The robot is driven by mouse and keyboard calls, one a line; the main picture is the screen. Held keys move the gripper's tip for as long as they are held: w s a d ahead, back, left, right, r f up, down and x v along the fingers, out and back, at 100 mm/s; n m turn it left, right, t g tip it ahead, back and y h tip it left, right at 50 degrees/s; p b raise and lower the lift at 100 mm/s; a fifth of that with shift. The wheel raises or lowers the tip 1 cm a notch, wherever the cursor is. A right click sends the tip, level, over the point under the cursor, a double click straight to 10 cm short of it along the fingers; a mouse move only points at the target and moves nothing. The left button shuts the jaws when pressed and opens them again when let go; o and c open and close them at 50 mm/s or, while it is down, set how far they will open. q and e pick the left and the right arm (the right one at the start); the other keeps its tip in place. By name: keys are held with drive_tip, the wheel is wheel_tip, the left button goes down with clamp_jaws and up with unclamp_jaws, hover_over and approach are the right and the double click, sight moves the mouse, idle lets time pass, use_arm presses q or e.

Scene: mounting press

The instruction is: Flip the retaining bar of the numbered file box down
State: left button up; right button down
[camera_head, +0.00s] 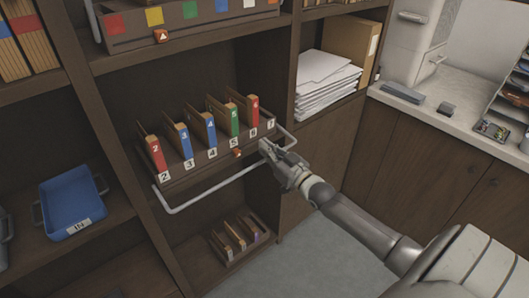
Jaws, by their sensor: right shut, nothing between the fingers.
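The numbered file box (213,160) stands on the middle shelf. It holds several upright files with red, blue and green spines, and number labels run along its front. The pale grey retaining bar (222,190) runs across in front of the box, below the number labels. Its left end bends near the shelf's left side, and its right end bends by the box's right corner. My right gripper (268,150) is shut and empty at the box's front right corner, close to the bar's right part. It hides some of the bar, and I cannot tell whether they touch. My left gripper is not in view.
A blue tray (73,206) sits on the shelf at left. A smaller file rack (238,238) stands on the shelf below. Stacked paper (325,82) lies on the shelf at right. Another file box (185,22) is above. A counter (455,120) stands at far right.

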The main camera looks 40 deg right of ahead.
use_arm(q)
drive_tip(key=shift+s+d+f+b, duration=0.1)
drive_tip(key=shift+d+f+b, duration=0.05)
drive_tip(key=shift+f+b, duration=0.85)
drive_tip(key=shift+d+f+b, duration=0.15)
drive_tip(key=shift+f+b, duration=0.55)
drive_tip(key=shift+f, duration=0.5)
use_arm(e)
drive_tip(key=shift+s+f+t, duration=0.2)
drive_tip(key=shift+f, duration=0.75)
drive_tip(key=shift+s+f+t, duration=0.2)
drive_tip(key=shift+f, duration=0.7)
